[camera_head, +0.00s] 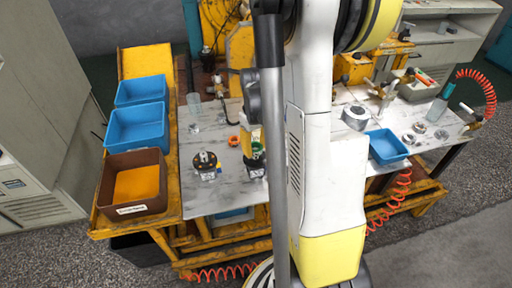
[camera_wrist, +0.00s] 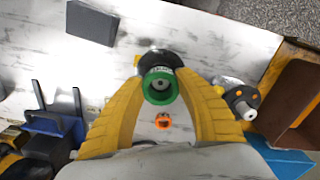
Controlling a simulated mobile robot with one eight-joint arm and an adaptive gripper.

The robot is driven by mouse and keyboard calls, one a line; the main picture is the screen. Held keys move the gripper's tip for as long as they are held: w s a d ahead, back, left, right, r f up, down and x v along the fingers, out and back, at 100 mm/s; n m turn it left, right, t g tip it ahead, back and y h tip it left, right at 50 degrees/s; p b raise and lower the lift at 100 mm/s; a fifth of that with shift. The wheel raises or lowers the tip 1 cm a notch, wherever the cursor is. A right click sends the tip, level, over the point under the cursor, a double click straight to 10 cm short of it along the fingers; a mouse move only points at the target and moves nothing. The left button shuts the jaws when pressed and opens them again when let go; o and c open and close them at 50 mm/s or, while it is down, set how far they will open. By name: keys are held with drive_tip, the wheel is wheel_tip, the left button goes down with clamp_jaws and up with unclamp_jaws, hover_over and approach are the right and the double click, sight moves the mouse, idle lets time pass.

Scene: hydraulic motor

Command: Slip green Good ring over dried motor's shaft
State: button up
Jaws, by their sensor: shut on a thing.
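The green ring (camera_wrist: 161,105) is between the yellow fingertips of my gripper (camera_wrist: 160,78), which is shut on it. A white label shows on the ring's far side. A grey round end shows inside the ring, and a dark motor body (camera_wrist: 152,56) shows just behind it. I cannot tell whether the ring is around that motor's shaft or only above it. In the head view, the green ring (camera_head: 257,150) and my gripper (camera_head: 252,142) are over the right-hand motor, beside my arm. Another black motor (camera_head: 205,163) stands to the left; its shaft points up.
An orange ring (camera_head: 233,140) lies on the metal table (camera_head: 220,196); it also shows in the wrist view (camera_wrist: 163,121). A brown bin (camera_head: 135,190) and blue bins (camera_head: 137,127) stand at the left. A dark block (camera_wrist: 91,22) lies on the table in the wrist view.

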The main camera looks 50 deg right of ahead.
drive_tip(key=shift+f+b, duration=0.85)
drive_tip(key=shift+f, duration=0.2)
drive_tip(key=o, duration=0.8)
drive_tip(key=shift+o, duration=0.2)
wheel_tip(320, 180, up, 6)
drive_tip(key=p, duration=0.4)
drive_tip(key=shift+p, duration=0.4)
drive_tip(key=shift+r, duration=0.1)
